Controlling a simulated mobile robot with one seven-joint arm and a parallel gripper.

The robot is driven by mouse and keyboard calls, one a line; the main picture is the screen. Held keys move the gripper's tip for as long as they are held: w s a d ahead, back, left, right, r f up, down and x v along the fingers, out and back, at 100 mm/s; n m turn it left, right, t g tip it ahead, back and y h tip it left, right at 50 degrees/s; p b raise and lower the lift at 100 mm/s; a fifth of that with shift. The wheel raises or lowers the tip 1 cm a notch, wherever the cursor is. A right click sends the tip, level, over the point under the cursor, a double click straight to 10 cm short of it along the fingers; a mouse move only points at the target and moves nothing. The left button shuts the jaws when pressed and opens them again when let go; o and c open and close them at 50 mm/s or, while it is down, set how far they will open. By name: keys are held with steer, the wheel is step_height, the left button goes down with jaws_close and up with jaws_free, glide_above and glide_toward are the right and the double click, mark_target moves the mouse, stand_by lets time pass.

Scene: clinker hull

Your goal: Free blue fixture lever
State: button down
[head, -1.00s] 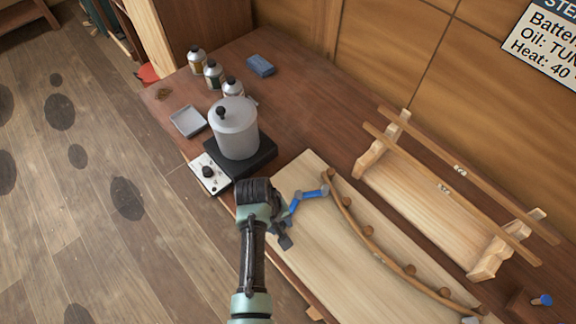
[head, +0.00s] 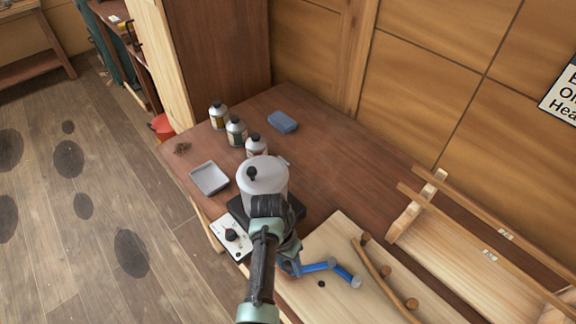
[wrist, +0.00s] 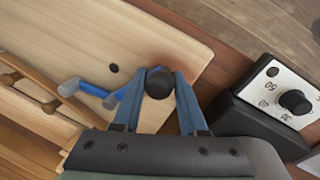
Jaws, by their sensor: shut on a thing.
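The blue fixture lever (head: 319,267) lies over the pale board (head: 340,230), with a grey joint in its middle and a grey far end near the curved wooden strip (head: 381,278). I cannot tell whether that end touches the strip. My gripper (head: 290,265) is at the lever's left end. In the wrist view the lever (wrist: 92,89) reaches to the left finger, and a dark round knob (wrist: 159,83) sits between the fingers of my gripper (wrist: 160,98). It is shut on the lever's handle end; the fingers partly hide the grip. A dark hole (head: 321,284) shows beside the lever.
A grey pot (head: 263,177) stands on a black heater with a dial panel (head: 231,235), close behind my gripper. A grey tray (head: 209,178), several bottles (head: 236,131) and a blue block (head: 283,121) are farther back. A wooden rack (head: 460,240) stands right.

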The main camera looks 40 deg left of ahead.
steer(key=shift+w+a+m+b, duration=0.65)
steer(key=shift+w+m, duration=0.05)
steer(key=shift+m, duration=0.2)
steer(key=shift+r, duration=0.1)
steer(key=shift+c, duration=2.3)
jaws_free()
step_height(320, 180, up, 13)
steer(key=a, duration=0.2)
steer(key=shift+a+p, duration=0.2)
steer(key=shift+p, duration=0.15)
steer(key=shift+f, duration=0.2)
